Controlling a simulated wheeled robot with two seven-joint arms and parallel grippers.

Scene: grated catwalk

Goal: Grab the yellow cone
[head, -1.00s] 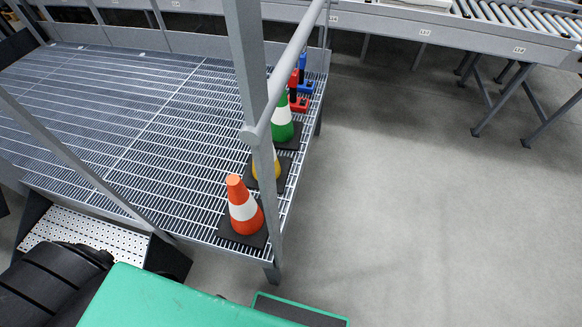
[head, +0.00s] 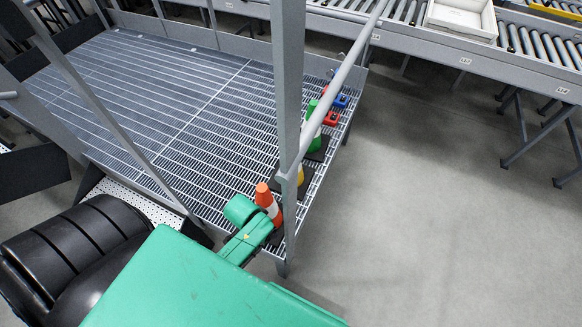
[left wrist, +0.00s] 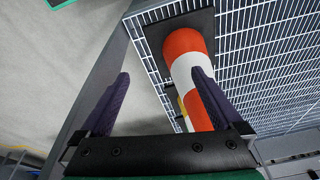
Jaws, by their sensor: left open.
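The yellow cone (head: 300,176) stands on the grated platform between the orange and green cones, partly hidden by the railing post. In the left wrist view only a small yellow piece (left wrist: 183,108) shows beside the orange cone. The orange-and-white cone (head: 267,203) stands nearest; it is large in the left wrist view (left wrist: 190,62). My left gripper (left wrist: 161,76) is open and empty, its right finger overlapping the orange cone in the picture. In the head view my green left arm reaches beside the orange cone; its fingers are hidden. My right gripper is not in view.
A railing post (head: 289,90) and handrail (head: 345,80) border the cones. A green cone (head: 315,133) and red and blue items (head: 336,108) stand farther along the platform edge. A roller conveyor (head: 470,60) runs behind. The concrete floor at right is clear.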

